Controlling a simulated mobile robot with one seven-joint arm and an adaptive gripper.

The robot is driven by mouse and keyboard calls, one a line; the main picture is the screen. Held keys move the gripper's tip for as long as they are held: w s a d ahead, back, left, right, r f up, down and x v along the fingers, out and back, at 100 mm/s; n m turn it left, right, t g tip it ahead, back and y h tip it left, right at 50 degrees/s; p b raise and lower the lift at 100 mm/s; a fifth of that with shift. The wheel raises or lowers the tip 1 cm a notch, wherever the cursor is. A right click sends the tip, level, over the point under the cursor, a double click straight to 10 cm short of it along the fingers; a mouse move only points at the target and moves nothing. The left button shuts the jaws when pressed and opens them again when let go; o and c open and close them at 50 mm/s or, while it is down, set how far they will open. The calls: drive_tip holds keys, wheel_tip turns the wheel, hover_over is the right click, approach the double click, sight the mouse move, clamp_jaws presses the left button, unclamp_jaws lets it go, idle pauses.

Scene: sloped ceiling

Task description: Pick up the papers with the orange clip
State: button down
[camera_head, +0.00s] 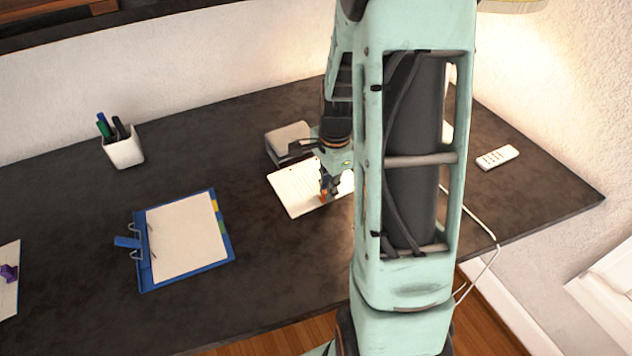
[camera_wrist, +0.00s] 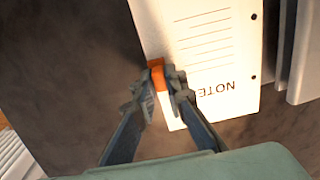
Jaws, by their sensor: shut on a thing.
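The papers (camera_head: 294,190) are white lined sheets at the middle of the dark desk, partly behind my arm. In the wrist view the papers (camera_wrist: 205,50) show ruled lines, the word NOTE and punched holes. The orange clip (camera_wrist: 157,76) sits on their edge, between my fingertips. My gripper (camera_wrist: 166,84) is shut on the orange clip. In the head view my gripper (camera_head: 328,190) is over the papers' edge. Whether the papers touch the desk or are lifted cannot be told.
A grey box (camera_head: 288,138) stands just behind the papers. A white pen cup (camera_head: 123,148) stands at the back left, and a white remote (camera_head: 497,157) lies at the right. Papers with a purple clip (camera_head: 9,273) lie far left.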

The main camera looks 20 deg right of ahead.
drive_tip(key=shift+r, duration=0.2)
drive_tip(key=shift+r+p, duration=0.6)
wheel_tip(320, 180, up, 2)
drive_tip(key=shift+r+p, duration=0.1)
drive_tip(key=shift+p, duration=0.75)
drive_tip(key=s+a+r+p, duration=0.3)
drive_tip(key=s+r+p, duration=0.3)
drive_tip(key=s+a+r+p, duration=0.3)
drive_tip(key=s+r+p, duration=0.2)
drive_tip(key=s+r, duration=0.1)
drive_tip(key=shift+s+r+p, duration=0.35)
drive_tip(key=shift+r+p, duration=0.05)
drive_tip(key=shift+r, duration=0.25)
